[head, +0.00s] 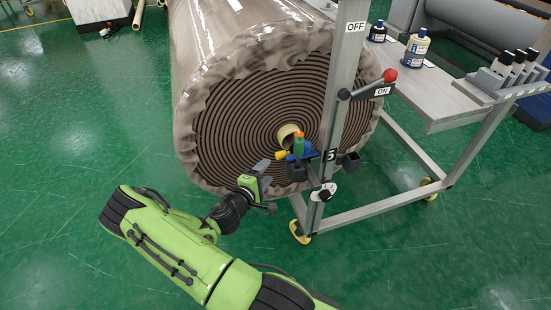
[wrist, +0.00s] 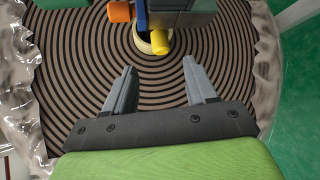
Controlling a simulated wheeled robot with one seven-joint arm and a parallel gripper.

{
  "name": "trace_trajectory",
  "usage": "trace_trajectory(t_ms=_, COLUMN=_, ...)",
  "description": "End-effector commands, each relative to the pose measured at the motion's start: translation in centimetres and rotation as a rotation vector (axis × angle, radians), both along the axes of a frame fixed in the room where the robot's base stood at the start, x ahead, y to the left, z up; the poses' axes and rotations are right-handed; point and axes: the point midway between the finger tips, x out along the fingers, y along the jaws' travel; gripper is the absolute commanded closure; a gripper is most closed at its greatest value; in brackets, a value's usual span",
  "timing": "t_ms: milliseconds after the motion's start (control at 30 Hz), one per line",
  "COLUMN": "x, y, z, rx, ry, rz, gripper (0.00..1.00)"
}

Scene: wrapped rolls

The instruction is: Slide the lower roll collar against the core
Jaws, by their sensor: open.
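A large wrapped roll (head: 235,125) shows its spiral end face. Its pale core (head: 288,132) sits near the middle of that face and also shows as a ring in the wrist view (wrist: 143,44). A blue part (head: 299,155) with a yellow end (head: 281,155) and a green and orange piece (head: 298,143) stands in front of the core. I cannot tell which part is the lower collar. In the wrist view the yellow end (wrist: 160,42) overlaps the core ring. My gripper (head: 264,172) is open and empty, below and left of these parts, its fingers (wrist: 160,80) pointing toward the roll face.
A metal post (head: 340,85) with a red-knobbed lever (head: 389,76) stands right of the core, close to my gripper. A bench (head: 440,95) with bottles is at the right.

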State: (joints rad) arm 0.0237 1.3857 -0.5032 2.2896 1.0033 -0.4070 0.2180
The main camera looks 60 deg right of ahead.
Motion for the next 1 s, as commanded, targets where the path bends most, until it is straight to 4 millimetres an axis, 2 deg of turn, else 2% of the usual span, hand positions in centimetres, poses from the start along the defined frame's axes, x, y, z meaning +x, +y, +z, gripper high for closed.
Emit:
trace_trajectory(t_ms=33, x=-0.2, y=-1.4, z=-0.4, rx=-0.003, ry=-0.004, rz=-0.004, gripper=0.44)
trace_trajectory(t_ms=200, x=-0.2, y=-5.6, z=-1.2, rx=-0.002, ry=-0.005, rz=-0.004, gripper=0.44)
trace_trajectory(t_ms=433, x=-0.2, y=-10.1, z=-2.0, rx=0.000, ry=-0.003, rz=-0.002, gripper=0.44)
trace_trajectory(t_ms=567, x=-0.2, y=-11.1, z=-2.1, rx=0.000, ry=-0.002, rz=0.000, gripper=0.44)
trace_trajectory(t_ms=800, x=-0.2, y=-11.1, z=-2.1, rx=0.001, ry=0.000, rz=0.000, gripper=0.44)
trace_trajectory(t_ms=1000, x=-0.2, y=-11.1, z=-2.1, rx=0.001, ry=0.000, rz=0.000, gripper=0.74)
